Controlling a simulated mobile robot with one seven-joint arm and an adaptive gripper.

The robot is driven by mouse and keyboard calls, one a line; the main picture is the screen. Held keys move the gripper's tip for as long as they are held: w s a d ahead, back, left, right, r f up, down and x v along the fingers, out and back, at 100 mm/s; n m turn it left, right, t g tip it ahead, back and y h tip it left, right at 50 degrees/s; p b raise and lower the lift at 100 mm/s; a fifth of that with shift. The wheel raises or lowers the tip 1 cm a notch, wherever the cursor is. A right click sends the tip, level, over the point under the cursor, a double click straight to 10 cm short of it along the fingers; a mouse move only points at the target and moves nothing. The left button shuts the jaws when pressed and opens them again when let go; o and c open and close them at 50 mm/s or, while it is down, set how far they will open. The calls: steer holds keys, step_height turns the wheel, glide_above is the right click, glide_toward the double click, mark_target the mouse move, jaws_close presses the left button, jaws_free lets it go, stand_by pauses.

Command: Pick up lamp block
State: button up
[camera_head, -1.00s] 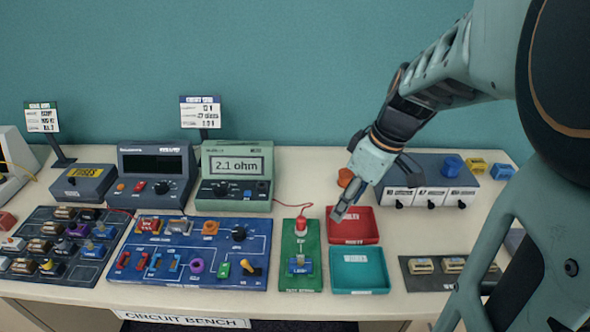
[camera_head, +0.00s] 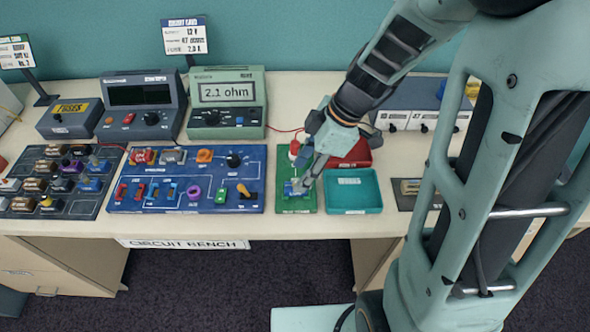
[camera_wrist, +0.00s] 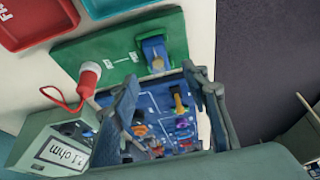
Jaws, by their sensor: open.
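A blue block (camera_wrist: 155,50) with a pale part on top sits near one end of the green board (camera_wrist: 105,52). I take it for the lamp block, though I cannot read a label on it. In the head view my gripper (camera_head: 297,188) is low over the near end of the green board (camera_head: 296,207) and partly hides the block. In the wrist view my gripper (camera_wrist: 160,80) has its fingers apart, with nothing between them. The block lies just past the fingertips; I cannot tell whether they touch it.
A red-tipped plug (camera_wrist: 88,78) with a red lead stands on the green board. A red tray (camera_head: 357,155) and a teal tray (camera_head: 352,190) lie to the right. The blue circuit board (camera_head: 187,181) is to the left, below a green meter (camera_head: 224,102) reading 2.1 ohm.

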steer(key=shift+p+x, duration=0.3)
steer(key=shift+x, duration=2.25)
steer(key=shift+d+f, duration=0.1)
steer(key=shift+d, duration=0.05)
steer(key=shift+c, duration=0.4)
jaws_close()
